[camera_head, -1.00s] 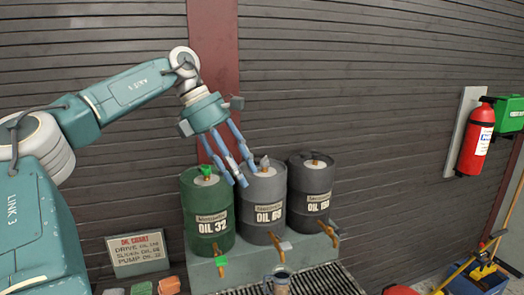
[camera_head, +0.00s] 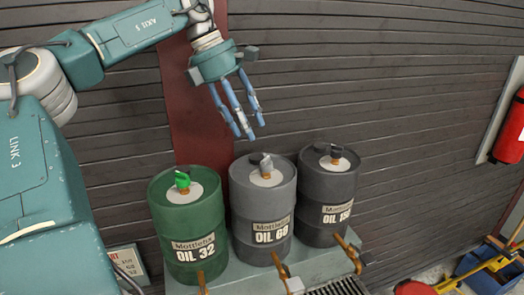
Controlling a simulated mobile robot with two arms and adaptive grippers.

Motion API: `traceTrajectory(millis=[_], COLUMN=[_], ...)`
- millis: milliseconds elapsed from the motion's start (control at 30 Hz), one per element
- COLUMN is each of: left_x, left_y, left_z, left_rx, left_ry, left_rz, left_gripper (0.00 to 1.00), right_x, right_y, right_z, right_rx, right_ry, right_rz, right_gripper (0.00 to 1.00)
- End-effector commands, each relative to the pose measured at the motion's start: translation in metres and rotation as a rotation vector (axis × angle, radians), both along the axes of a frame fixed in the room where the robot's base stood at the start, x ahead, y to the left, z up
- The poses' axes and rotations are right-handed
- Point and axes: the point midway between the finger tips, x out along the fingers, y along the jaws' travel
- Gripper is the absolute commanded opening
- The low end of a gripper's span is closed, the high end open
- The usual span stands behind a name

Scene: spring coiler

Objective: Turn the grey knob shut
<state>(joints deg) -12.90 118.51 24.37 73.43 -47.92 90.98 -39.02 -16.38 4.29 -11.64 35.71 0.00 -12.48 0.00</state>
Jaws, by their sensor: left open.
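The grey knob (camera_head: 266,163) sits on the brass fitting on top of the grey middle drum (camera_head: 262,205), labelled OIL 68. A green knob (camera_head: 182,180) sits on top of the green OIL 32 drum (camera_head: 190,225) on the left. A dark knob (camera_head: 336,152) sits on top of the dark OIL 150 drum (camera_head: 328,192) on the right. My left gripper (camera_head: 248,131) is open and empty. Its fingers point down above the middle drum, apart from the grey knob and a little left of it in the picture. My right gripper is not in view.
The drums stand on a grey-green stand (camera_head: 240,272), with brass taps (camera_head: 281,268) at the front and a grating (camera_head: 340,287) below. A plank wall (camera_head: 400,110) and a red post (camera_head: 195,130) are behind. A red fire extinguisher (camera_head: 510,130) hangs at the right.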

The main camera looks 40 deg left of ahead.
Motion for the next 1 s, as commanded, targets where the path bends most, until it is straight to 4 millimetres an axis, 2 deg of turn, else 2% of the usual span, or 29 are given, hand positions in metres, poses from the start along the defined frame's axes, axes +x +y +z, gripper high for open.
traceTrajectory(millis=[100,233,367,500,667,933,1000], left_x=[0.004,0.01,0.017,0.022,0.025,0.025,0.025], left_y=[-0.006,-0.014,-0.02,-0.025,-0.027,-0.028,-0.028], left_z=[-0.018,-0.041,-0.062,-0.079,-0.089,-0.091,-0.091], left_rx=[-0.003,-0.004,-0.004,-0.002,-0.001,-0.001,-0.001], left_ry=[0.004,0.004,0.004,0.004,0.001,0.001,0.001], left_rz=[-0.004,-0.004,-0.001,-0.002,-0.001,-0.001,-0.001], left_gripper=[0.44,0.44,0.44,0.44,0.44,0.44,0.3], right_x=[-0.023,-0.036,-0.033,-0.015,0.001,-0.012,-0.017], right_y=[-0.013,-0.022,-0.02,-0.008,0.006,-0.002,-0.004], right_z=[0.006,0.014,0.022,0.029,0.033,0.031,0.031], right_rx=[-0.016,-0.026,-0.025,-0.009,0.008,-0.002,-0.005], right_ry=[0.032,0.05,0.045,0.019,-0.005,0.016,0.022], right_rz=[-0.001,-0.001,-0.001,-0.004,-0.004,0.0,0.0], right_gripper=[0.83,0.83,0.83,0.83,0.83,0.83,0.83])
